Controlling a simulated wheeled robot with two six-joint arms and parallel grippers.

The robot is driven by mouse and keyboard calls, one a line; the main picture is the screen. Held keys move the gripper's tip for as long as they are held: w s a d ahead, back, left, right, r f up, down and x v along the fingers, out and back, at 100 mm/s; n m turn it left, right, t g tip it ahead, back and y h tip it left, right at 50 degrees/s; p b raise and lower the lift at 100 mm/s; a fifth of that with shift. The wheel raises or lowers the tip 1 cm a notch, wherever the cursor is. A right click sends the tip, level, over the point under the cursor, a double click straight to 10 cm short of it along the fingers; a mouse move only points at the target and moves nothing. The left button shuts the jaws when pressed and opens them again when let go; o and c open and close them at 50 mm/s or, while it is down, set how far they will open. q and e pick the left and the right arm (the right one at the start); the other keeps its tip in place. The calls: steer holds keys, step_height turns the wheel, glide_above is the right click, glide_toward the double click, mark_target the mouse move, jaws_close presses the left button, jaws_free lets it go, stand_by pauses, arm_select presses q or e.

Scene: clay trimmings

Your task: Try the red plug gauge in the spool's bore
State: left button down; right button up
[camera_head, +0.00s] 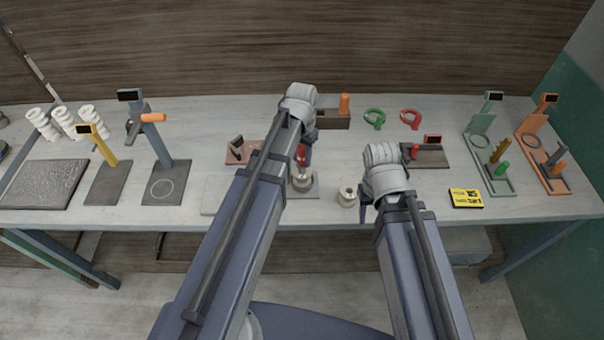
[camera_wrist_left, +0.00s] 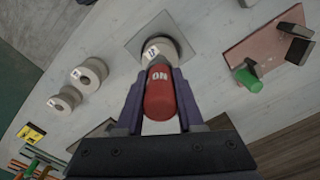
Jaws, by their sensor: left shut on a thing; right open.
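The red plug gauge (camera_head: 301,156) is held in my left gripper (camera_head: 304,148), which is shut on it. In the left wrist view the gauge (camera_wrist_left: 160,92) is marked "NO" and lies between the fingers (camera_wrist_left: 156,105). A pale spool (camera_head: 302,183) stands on a grey square plate (camera_head: 313,191) directly below the gauge; it also shows in the left wrist view (camera_wrist_left: 163,50). The gauge's lower end is at the spool's top, and I cannot tell whether it is inside the bore. My right gripper (camera_head: 367,200) is open beside another spool (camera_head: 347,196).
A pinkish stand (camera_head: 236,154) is left of the plate; the left wrist view shows a green plug (camera_wrist_left: 248,80) by it. A yellow card (camera_head: 466,198) lies right. Gauge stands (camera_head: 167,189) fill the left, green and orange ones the right.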

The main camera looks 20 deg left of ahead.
mark_target(302, 146)
arm_select(q)
steer(key=shift+r+p, duration=2.5)
steer(key=shift+w, duration=0.15)
